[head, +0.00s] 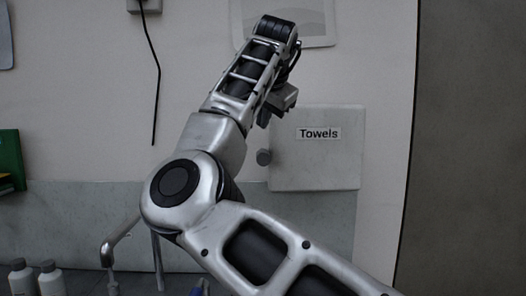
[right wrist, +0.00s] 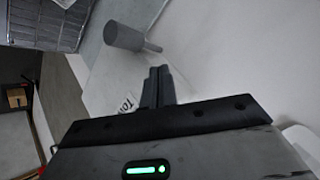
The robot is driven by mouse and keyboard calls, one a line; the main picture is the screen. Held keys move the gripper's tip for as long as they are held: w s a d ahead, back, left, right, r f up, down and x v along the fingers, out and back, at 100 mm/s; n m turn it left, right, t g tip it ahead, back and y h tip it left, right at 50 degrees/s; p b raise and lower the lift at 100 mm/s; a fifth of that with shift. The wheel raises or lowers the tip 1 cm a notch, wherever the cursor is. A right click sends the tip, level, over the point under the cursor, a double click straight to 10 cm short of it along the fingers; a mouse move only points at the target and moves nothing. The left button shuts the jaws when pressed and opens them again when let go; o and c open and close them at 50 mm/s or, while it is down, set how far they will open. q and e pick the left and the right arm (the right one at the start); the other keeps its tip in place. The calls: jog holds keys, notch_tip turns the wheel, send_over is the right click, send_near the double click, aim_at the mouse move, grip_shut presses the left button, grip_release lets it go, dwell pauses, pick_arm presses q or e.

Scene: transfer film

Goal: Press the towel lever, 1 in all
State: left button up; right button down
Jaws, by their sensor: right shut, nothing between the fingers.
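The towel dispenser (head: 330,165) is a pale grey box on the wall, labelled "Towels". The towel lever (head: 263,157) is a grey round knob at its left edge. In the right wrist view the lever (right wrist: 123,36) shows as a grey cylinder on a thin rod, beyond and a little left of my fingertips. My right gripper (head: 264,117) is at the upper left of the dispenser, above the lever in the head view, and apart from it. In the right wrist view its fingers (right wrist: 158,84) are shut and empty. My left gripper is out of view.
A metal faucet (head: 121,240) stands at the lower left, with white bottles (head: 50,280) beside it. A black cord (head: 156,95) hangs from a wall box. A green box (head: 11,160) is at the left edge. The wall left of the dispenser is largely clear.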

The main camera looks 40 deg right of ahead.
aim_at(264, 156)
notch_tip(264, 156, down, 3)
jog(key=shift+b, duration=0.8)
jog(key=shift+f, duration=0.2)
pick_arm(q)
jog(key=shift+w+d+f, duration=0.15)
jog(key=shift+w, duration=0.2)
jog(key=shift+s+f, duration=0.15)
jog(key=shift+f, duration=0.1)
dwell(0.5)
pick_arm(e)
jog(key=shift+f, duration=0.4)
pick_arm(q)
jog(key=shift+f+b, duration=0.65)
jog(key=shift+b, duration=0.2)
pick_arm(e)
jog(key=shift+f, duration=1.05)
pick_arm(q)
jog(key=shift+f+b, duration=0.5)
jog(key=shift+b, duration=0.55)
pick_arm(e)
jog(key=shift+f, duration=1.7)
dwell(0.7)
